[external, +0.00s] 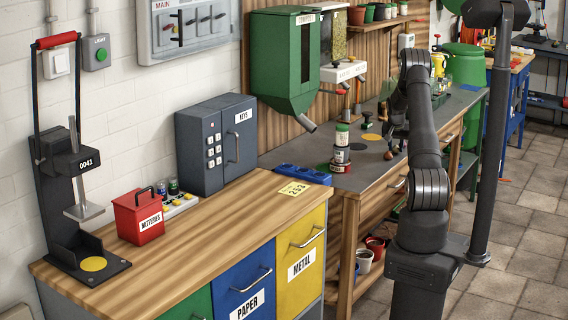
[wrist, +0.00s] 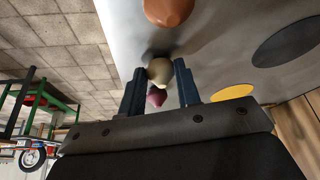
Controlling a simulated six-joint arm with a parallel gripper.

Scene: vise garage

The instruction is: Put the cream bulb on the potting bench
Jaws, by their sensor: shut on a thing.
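The cream bulb (wrist: 160,70) is between the fingertips of my gripper (wrist: 158,78) in the wrist view, and the gripper is shut on it. A purple-pink bulb (wrist: 156,97) shows just below it in that view, between the fingers; its exact support is hidden. The potting bench (external: 345,180) has a grey top. In the external view my gripper (external: 397,132) is low over the bench's right part. The cream bulb cannot be made out there. I cannot tell whether it touches the bench top.
A brown bulb (external: 388,155) is close to my gripper; a reddish-brown rounded thing (wrist: 168,10) tops the wrist view. Yellow (external: 372,137) and dark (external: 357,145) discs lie on the bench.

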